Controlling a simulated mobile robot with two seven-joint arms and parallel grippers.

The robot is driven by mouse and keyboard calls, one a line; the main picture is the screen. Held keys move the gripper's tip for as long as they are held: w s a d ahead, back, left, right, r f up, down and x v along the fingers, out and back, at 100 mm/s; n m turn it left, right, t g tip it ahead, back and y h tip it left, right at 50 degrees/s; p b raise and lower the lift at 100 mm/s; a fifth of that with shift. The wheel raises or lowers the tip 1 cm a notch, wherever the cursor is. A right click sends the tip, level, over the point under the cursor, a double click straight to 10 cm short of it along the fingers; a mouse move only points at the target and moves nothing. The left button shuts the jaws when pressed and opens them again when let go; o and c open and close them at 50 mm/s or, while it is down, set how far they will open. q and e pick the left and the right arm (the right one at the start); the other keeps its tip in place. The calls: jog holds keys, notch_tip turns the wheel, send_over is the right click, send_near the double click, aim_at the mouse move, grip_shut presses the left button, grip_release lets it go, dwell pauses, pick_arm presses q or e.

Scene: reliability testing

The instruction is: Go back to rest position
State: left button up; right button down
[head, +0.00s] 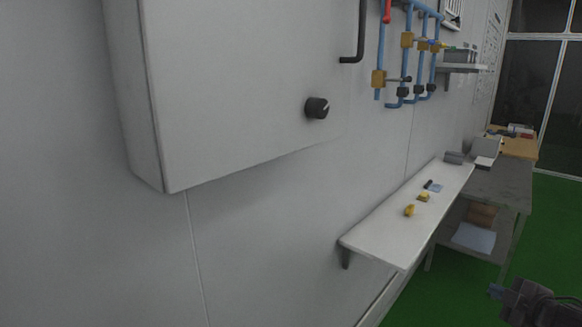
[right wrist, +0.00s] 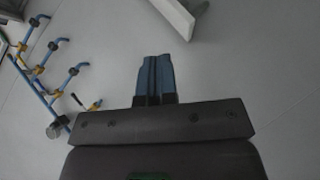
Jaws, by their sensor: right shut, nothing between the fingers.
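My right gripper (head: 495,291) shows at the bottom right corner of the head view, in front of the green floor and apart from the shelf and the benches. In the right wrist view its two blue fingers (right wrist: 155,78) are together, shut with nothing between them. Beyond the fingers there is the pale wall. My left gripper is not in the head view.
A grey wall cabinet (head: 240,80) with a black knob (head: 316,108) fills the upper left. Blue pipes (head: 381,50) with valves hang right of it. A white wall shelf (head: 385,235) holds small yellow items. A grey bench (head: 500,187) stands behind. Green floor (head: 555,225) is clear at right.

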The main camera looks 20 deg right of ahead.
jog(key=s+a+f+m+g, duration=0.1)
jog(key=s+a+f+m, duration=0.15)
jog(key=a+f, duration=0.5)
jog(key=s+a+f+m+g, duration=0.1)
jog(key=s+a+f+m, duration=0.1)
jog(key=s+a+f, duration=0.5)
jog(key=w+a+f+m+y, duration=0.1)
jog(key=a+f, duration=0.1)
jog(key=a, duration=0.4)
jog(key=w+a+f+m+y+b, duration=0.1)
jog(key=w+a+f, duration=0.1)
jog(key=a, duration=0.5)
jog(key=w+a+f+m+y, duration=0.1)
jog(key=w+a+f+m, duration=0.1)
jog(key=a+f, duration=0.2)
jog(key=a, duration=0.3)
jog(key=shift+w+a+f+b, duration=0.2)
jog(key=shift+w+f+b, duration=0.05)
jog(key=shift+b, duration=0.1)
jog(key=c, duration=1.8)
grip_release()
jog(key=shift+c, duration=0.2)
